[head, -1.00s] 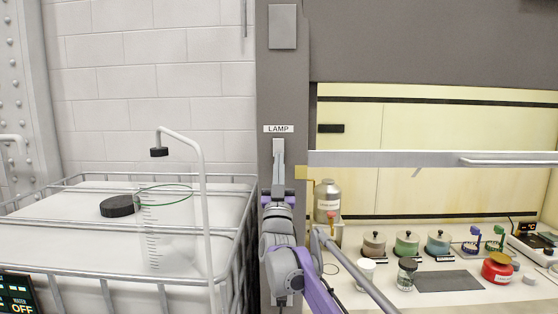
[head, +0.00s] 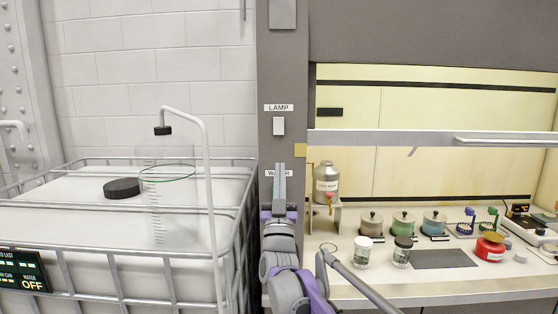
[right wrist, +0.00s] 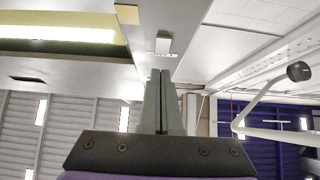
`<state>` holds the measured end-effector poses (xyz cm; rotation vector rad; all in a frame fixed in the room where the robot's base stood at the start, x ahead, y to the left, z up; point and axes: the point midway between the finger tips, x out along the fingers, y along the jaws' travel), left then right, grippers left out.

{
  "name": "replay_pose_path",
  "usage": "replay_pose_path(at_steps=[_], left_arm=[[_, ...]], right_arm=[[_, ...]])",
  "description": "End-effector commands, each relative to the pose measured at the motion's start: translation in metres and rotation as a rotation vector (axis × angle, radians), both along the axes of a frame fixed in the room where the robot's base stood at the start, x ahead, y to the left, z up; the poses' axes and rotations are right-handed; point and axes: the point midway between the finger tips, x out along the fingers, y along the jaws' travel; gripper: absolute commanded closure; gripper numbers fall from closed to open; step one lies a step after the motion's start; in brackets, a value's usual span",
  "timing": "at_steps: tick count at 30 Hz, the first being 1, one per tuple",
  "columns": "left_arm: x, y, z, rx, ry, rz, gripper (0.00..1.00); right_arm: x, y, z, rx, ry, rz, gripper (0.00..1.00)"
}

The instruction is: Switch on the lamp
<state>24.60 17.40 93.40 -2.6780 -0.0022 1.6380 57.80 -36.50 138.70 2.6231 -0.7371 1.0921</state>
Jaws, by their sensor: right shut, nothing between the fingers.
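The lamp switch (head: 279,126) is a small white rocker on the grey post, under the label LAMP (head: 279,107). It also shows in the right wrist view (right wrist: 163,43), beyond the fingertips and clear of them. I cannot tell which way the rocker is tipped. My right gripper (head: 280,167) is shut and empty, below the switch in the head view. It hides the middle of the WATER label (head: 270,173) and whatever is under it. Its fingers also show pressed together in the right wrist view (right wrist: 160,74). My left gripper is not in view.
A fume hood with a raised sash (head: 400,138) is right of the post, with jars and a red canister (head: 490,247) on its bench. A caged white tank (head: 70,215) and a bent pipe (head: 205,190) are at left. A display reads WATER OFF (head: 20,272).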

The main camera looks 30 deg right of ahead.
Motion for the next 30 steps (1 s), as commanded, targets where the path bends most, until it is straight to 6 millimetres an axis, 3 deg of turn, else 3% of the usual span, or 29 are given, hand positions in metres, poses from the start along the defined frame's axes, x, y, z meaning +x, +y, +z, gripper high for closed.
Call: replay_pose_path(at_steps=[6, 25, 28, 30], left_arm=[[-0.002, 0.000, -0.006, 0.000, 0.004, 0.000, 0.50], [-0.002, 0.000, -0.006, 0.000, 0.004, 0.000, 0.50], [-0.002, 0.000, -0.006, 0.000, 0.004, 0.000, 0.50], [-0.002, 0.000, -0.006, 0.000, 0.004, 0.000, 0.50]], right_arm=[[-0.011, 0.008, -0.016, 0.000, 0.000, 0.001, 1.00], [-0.012, 0.010, -0.019, 0.003, 0.012, 0.009, 1.00], [-0.010, 0.021, -0.030, 0.022, 0.086, 0.054, 1.00], [-0.009, 0.036, -0.047, 0.049, 0.189, 0.112, 1.00]])
